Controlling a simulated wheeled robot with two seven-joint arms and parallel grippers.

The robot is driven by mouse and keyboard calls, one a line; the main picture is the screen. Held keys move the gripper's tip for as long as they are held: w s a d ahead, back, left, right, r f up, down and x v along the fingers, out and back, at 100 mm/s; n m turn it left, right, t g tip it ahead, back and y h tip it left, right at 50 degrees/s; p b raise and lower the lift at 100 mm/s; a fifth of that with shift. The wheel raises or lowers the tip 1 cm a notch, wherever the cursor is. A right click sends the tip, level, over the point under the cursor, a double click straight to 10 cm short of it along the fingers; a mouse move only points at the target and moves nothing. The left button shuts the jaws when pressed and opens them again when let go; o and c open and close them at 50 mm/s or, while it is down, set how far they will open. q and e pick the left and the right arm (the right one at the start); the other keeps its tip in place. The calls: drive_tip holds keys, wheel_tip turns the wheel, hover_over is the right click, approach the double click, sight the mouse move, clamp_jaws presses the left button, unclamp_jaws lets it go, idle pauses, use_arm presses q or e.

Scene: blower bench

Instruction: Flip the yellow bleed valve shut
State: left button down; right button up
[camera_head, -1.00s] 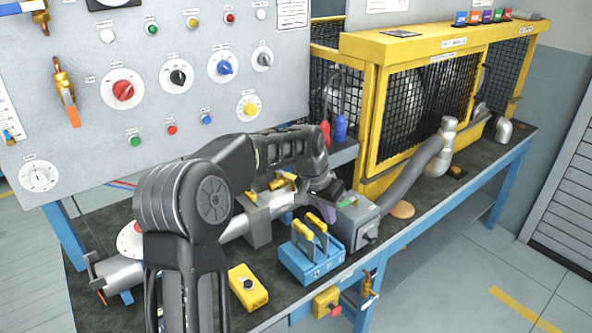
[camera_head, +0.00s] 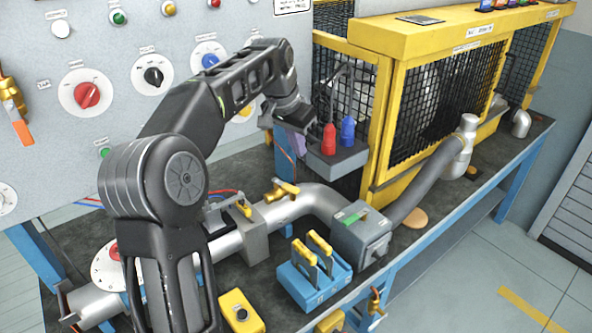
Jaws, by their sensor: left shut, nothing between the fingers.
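A small valve with a yellow lever (camera_head: 283,189) sits on top of the silver pipe (camera_head: 318,196), near its bend. A second yellow handle (camera_head: 244,208) stands by the grey clamp block to its left. The pictures do not show which is the bleed valve. My left gripper (camera_head: 297,145) is raised above and behind the pipe, apart from both handles, in front of the panel's right edge. Its purplish fingers point down, are shut and hold nothing. My right gripper is out of view.
A grey box (camera_head: 362,238) joins the pipe to a hose.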

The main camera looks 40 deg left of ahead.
sight(291, 188)
use_arm(q)
wheel_tip(291, 188, down, 9)
drive_tip(key=s+p, duration=0.1)
drive_tip(key=p, duration=0.1)
drive_tip(key=shift+d+f, duration=0.15)
idle(0.7)
